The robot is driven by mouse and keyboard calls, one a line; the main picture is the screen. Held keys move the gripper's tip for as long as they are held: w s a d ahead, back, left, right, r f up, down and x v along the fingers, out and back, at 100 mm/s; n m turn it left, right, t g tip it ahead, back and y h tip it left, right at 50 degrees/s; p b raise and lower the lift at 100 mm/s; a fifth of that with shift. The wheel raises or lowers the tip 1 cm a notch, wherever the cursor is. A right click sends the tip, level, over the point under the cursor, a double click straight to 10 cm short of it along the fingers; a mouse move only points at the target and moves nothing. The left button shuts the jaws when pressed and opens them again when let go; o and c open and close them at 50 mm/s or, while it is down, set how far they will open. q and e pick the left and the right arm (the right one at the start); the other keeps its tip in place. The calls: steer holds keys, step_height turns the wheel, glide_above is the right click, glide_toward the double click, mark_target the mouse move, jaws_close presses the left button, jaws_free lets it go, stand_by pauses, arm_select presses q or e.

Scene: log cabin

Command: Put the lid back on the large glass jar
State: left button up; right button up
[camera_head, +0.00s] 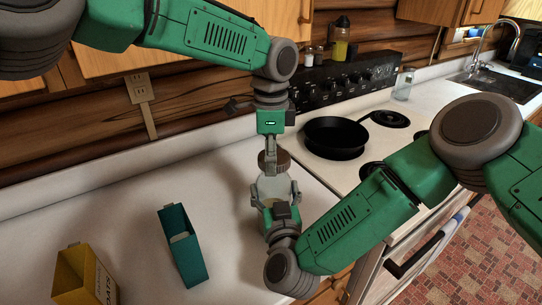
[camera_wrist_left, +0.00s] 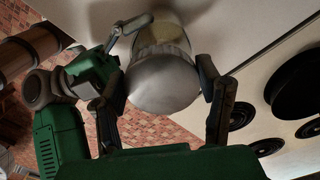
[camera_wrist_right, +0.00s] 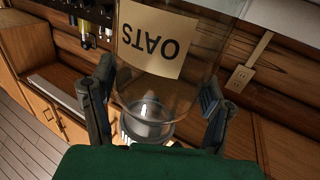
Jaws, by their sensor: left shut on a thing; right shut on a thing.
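In the right wrist view the clear jar (camera_wrist_right: 205,70) lies between the fingers, with an OATS label upside down. In the left wrist view the lid (camera_wrist_left: 165,82) fills the space between the fingers.
A teal box (camera_head: 183,250) and a yellow box (camera_head: 80,275) marked OATS stand on the counter at left. A black pan (camera_head: 335,138) sits on the stove, right of the jar. The counter between jar and teal box is clear.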

arm_select(q)
steer(key=shift+f, duration=0.55)
arm_select(e)
jaws_close()
arm_select(q)
steer(key=m, duration=0.7)
steer(key=shift+w, duration=0.3)
steer(key=m, duration=0.6)
steer(key=shift+w+d, duration=0.15)
steer(key=shift+d, duration=0.05)
steer(key=m, duration=0.4)
steer(key=shift+w+d+m, duration=0.1)
steer(key=shift+m, duration=0.2)
steer(key=m, duration=0.4)
steer(key=shift+d, duration=0.15)
steer(key=shift+d+m, duration=0.2)
steer(key=shift+m, duration=2.7)
